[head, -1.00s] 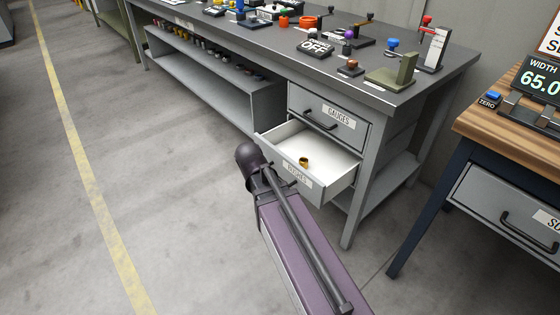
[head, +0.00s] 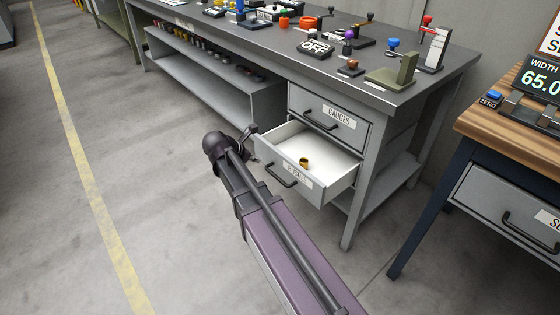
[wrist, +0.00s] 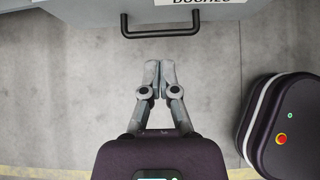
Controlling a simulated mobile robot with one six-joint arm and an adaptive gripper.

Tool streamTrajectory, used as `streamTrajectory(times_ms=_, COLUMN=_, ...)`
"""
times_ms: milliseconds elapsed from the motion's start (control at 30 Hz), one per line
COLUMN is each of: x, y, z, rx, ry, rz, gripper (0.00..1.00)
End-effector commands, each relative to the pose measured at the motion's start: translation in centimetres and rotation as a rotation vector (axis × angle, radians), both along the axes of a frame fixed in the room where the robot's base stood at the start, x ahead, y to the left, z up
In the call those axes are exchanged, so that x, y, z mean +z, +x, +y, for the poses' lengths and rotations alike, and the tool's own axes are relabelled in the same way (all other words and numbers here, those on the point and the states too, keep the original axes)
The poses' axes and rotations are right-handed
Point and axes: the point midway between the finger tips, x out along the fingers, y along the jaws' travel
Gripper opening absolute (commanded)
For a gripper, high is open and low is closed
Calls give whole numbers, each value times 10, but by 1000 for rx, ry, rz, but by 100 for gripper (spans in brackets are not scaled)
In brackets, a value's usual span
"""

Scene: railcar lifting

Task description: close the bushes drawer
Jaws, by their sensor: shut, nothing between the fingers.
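The bushes drawer (head: 297,181) stands pulled out below the closed gauges drawer in the head view. Its front is grey with a dark bar handle (head: 282,176) and a label, and a brass bush (head: 304,162) lies inside. In the wrist view the drawer front (wrist: 60,20) crosses the top, with its black handle (wrist: 160,34) ahead of my fingertips. My gripper (wrist: 158,64) is shut and empty, a visible gap short of the handle. In the head view my gripper (head: 251,130) shows only partly, by the drawer's left front corner.
The gauges drawer (head: 325,118) sits flush above, under the grey bench top (head: 440,72) with several tools and parts. A wooden-topped table (head: 475,120) with its own drawer stands at the right. The floor (head: 150,190) left of the drawer is clear.

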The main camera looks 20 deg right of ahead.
Motion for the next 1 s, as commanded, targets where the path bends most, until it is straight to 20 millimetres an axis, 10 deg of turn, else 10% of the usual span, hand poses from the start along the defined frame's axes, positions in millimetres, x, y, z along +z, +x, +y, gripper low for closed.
streamTrajectory(times_ms=1000, x=-33, y=11, z=-28, rx=4, ry=-4, rz=4, gripper=0)
